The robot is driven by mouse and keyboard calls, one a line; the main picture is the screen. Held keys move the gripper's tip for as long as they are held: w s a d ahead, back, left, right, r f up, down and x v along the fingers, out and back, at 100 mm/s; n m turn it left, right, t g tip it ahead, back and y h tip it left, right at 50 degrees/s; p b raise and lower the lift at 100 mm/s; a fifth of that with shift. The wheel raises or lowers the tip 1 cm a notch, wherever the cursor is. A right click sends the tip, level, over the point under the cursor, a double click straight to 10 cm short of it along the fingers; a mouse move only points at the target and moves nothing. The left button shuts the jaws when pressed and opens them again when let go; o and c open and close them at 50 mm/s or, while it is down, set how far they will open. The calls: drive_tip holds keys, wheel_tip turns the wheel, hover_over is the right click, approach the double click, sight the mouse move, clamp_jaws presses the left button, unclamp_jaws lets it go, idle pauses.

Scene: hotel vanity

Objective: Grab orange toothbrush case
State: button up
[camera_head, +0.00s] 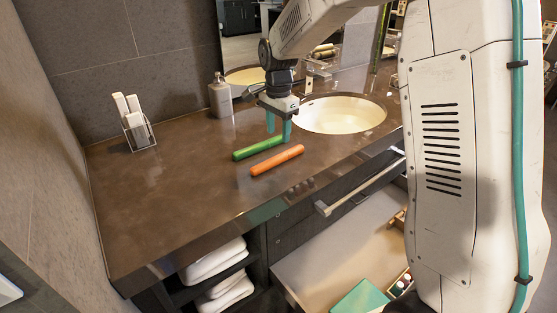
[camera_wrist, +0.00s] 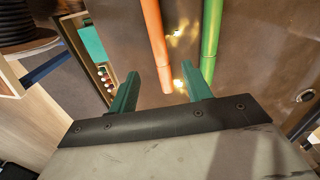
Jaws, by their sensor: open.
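The orange toothbrush case (camera_head: 277,160) lies on the brown countertop (camera_head: 185,190) near its front edge. A green case (camera_head: 258,148) lies beside it, roughly parallel and farther back. My gripper (camera_head: 279,128) is above the counter by the right ends of the two cases, with teal fingers pointing down. In the wrist view my gripper (camera_wrist: 165,90) is open and empty. There the orange case (camera_wrist: 156,48) shows ahead, its near end between the finger directions, and the green case (camera_wrist: 211,35) is to its right, beyond the right finger. Neither case is touched, as far as I can see.
A white sink (camera_head: 343,114) is to the right of my gripper. A soap dispenser (camera_head: 221,97) stands behind, and a holder with white items (camera_head: 135,124) is at the back left. Below the counter are a towel bar (camera_head: 360,188) and folded towels (camera_head: 215,262). The left counter is clear.

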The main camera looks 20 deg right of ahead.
sight(278, 156)
drive_tip(key=shift+w+f, duration=0.3)
drive_tip(key=shift+f, duration=0.1)
drive_tip(key=f, duration=0.7)
drive_tip(key=shift+s+f, duration=0.3)
drive_tip(key=shift+f, duration=0.05)
drive_tip(key=c, duration=1.1)
